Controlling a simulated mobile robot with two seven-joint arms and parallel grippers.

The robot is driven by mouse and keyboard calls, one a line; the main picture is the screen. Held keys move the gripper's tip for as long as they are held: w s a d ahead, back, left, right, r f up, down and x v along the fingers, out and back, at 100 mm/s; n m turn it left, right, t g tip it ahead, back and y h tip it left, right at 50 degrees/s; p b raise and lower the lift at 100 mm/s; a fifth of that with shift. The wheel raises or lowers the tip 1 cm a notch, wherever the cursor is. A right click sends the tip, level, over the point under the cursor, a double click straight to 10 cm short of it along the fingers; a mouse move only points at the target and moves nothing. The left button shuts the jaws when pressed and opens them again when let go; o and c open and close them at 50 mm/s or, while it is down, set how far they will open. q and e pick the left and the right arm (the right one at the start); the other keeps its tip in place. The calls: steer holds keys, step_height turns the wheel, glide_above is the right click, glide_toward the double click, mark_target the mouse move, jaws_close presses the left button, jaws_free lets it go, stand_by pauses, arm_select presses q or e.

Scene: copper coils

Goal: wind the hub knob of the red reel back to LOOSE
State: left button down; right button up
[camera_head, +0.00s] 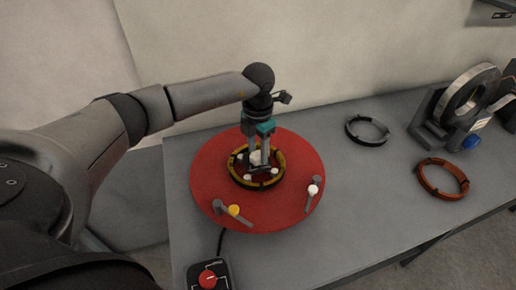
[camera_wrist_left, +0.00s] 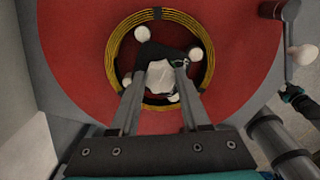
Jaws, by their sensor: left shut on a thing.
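The red reel (camera_head: 222,170) is a flat red disc on the grey table, and its face fills much of the left wrist view (camera_wrist_left: 80,60). A yellow and black coil (camera_head: 235,174) lies around its hub, with several pale round posts inside. My left gripper (camera_head: 259,166) points down into the coil from above. In the left wrist view its two fingers are shut on the pale hub knob (camera_wrist_left: 160,78) at the centre. Any LOOSE marking is too small or hidden to read. My right gripper is not in view.
Two levers, one with a yellow knob (camera_head: 234,210) and one with a white knob (camera_head: 313,190), stand on the disc's rim. A control box with a red button (camera_head: 207,278) sits in front. A black ring (camera_head: 367,130), a copper ring (camera_head: 442,178) and a coil stand (camera_head: 432,120) are to the right.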

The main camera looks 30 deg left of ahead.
arm_select(q)
steer(key=n+p, duration=0.2)
steer(key=n, duration=0.4)
steer(key=shift+a+r, duration=0.1)
steer(key=shift+r, duration=0.05)
steer(key=n+p, duration=0.3)
steer(key=n, duration=0.3)
steer(key=shift+n, duration=0.4)
steer(key=n+p, duration=0.3)
steer(key=n, duration=0.2)
steer(key=shift+a, duration=0.1)
steer(key=n+p, duration=0.2)
steer(key=n, duration=0.1)
steer(key=shift+s+n+p, duration=0.1)
steer(key=shift+n+p, duration=1.2)
steer(key=shift+n, duration=0.6)
steer(key=shift+c, duration=1.9)
jaws_free()
